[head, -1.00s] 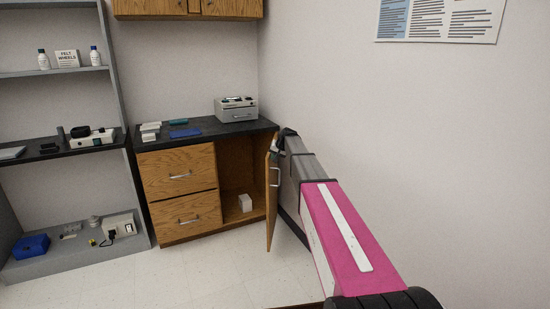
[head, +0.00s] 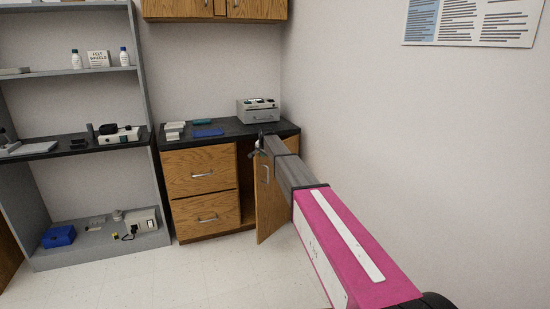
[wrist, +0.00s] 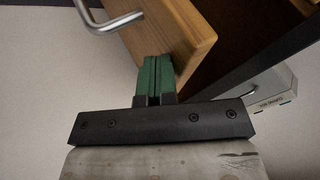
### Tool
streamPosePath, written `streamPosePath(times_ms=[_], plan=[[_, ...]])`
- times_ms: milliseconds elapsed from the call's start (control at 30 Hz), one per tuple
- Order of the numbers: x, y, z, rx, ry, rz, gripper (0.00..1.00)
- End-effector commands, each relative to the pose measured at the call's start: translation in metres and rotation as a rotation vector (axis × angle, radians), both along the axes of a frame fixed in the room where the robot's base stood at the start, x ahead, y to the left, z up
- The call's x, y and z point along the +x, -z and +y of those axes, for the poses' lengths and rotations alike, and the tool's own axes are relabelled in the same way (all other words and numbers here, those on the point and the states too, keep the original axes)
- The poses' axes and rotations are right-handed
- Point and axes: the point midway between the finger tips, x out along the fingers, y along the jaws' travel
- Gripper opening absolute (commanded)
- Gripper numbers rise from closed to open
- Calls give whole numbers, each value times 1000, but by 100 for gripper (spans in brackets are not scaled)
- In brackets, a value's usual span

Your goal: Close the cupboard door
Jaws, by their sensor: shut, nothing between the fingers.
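The cupboard door (head: 269,203) is wooden with a metal handle and stands partly open at the right end of the low cabinet (head: 205,190). A dark gap shows between the door and the drawers. My gripper (head: 260,148) is at the top of the door, and my arm hides part of the door's right side. In the wrist view my gripper (wrist: 156,72) has its green fingers shut together, empty, at the edge of the door (wrist: 180,35). They look against or very close to the door; exact contact is hard to tell. The door handle (wrist: 112,22) is at the upper left.
A grey box device (head: 258,110) stands on the black worktop (head: 230,127), above the door. Grey shelves (head: 145,110) with small items are on the left. The floor (head: 215,270) in front is clear.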

Motion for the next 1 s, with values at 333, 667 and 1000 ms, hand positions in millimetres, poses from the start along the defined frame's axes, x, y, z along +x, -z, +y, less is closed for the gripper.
streamPosePath(times_ms=[333,667,1000], plan=[[58,0,56,1,40,-1,0],[111,0,94,2,40,0,0],[128,0,104,1,40,1,0]])
